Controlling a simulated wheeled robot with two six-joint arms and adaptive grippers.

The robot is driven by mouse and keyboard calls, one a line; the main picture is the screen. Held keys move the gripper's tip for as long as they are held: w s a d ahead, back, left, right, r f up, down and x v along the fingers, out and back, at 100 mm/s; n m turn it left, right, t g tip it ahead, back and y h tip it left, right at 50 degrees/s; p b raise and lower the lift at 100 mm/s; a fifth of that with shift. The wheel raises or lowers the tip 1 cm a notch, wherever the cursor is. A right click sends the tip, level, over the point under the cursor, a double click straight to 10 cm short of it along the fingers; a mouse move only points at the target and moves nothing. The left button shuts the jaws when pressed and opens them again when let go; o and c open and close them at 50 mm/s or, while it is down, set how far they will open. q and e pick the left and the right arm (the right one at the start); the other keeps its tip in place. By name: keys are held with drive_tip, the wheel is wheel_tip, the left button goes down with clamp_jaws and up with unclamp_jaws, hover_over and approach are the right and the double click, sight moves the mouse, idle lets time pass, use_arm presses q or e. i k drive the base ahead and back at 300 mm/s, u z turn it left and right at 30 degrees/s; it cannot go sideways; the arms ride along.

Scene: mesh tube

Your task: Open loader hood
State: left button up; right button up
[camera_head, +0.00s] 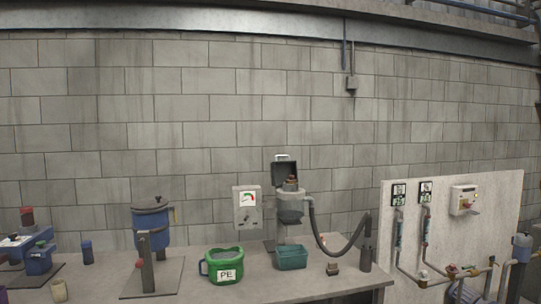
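The loader (291,206) stands near the back of the bench, with a grey round body on a stand. Its dark hood (284,172), with a light handle on top, stands tipped up behind the body, so the loader looks open. A small brownish part (291,183) shows in the opening below the hood. Neither of my grippers is in view, and nothing touches the hood.
A gauge box (247,209) is left of the loader. A green PE bucket (224,265) and a teal bin (292,258) stand in front. A dark hose (345,250) arcs right. A blue lidded vessel (150,226) stands left; a white pipe panel (450,215) is right.

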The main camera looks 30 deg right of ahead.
sight(280, 171)
drive_tip(key=i, duration=1.35)
drive_tip(key=z, duration=0.65)
drive_tip(key=i, duration=0.85)
drive_tip(key=z, duration=1.5)
drive_tip(key=i, duration=0.6)
drive_tip(key=z, duration=0.55)
